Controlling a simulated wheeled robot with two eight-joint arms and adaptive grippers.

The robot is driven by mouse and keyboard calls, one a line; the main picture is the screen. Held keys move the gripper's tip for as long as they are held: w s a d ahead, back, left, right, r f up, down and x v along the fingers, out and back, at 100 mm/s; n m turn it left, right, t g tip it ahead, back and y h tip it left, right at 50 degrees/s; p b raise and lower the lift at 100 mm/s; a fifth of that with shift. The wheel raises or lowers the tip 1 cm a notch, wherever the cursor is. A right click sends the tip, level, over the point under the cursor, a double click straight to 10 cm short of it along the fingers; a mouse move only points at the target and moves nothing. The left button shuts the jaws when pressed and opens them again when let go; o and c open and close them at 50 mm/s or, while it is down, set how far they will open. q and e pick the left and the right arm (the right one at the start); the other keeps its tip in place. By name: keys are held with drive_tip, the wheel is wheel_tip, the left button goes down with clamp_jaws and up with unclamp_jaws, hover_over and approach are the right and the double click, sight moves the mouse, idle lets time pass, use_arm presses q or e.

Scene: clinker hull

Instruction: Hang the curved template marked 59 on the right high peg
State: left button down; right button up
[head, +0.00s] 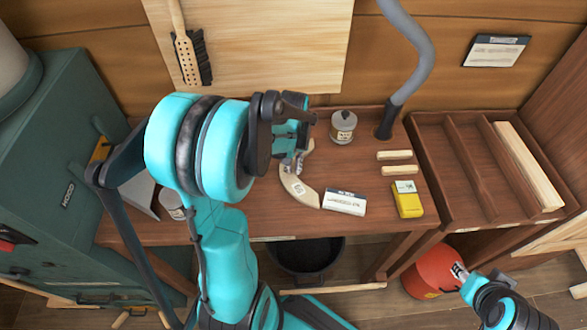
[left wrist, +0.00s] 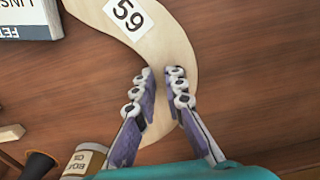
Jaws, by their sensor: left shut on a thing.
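The curved template (head: 300,190) is a pale wooden arc over the bench. Its white label reads 59 in the left wrist view, where the template (left wrist: 165,38) runs down between the fingers. My left gripper (head: 292,167) is shut on its narrower part; the fingers (left wrist: 160,92) stand on either side of it. I cannot tell whether the template touches the bench top. My arm hides part of the template in the head view. My right gripper (head: 461,270) is low at the right, beside the bench; its jaw state is unclear. The right high peg cannot be made out.
A pale panel (head: 262,50) with a hanging slotted tool (head: 186,55) is on the back wall. A white box (head: 344,202), a jar (head: 343,127), a yellow box (head: 407,199) and a grey hose (head: 412,60) surround the template. A divided tray (head: 455,150) stands right.

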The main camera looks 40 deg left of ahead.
use_arm(q)
drive_tip(key=shift+s, duration=0.1)
drive_tip(key=shift+f, duration=0.2)
drive_tip(key=c, duration=1.6)
unclamp_jaws()
drive_tip(key=shift+r, duration=0.15)
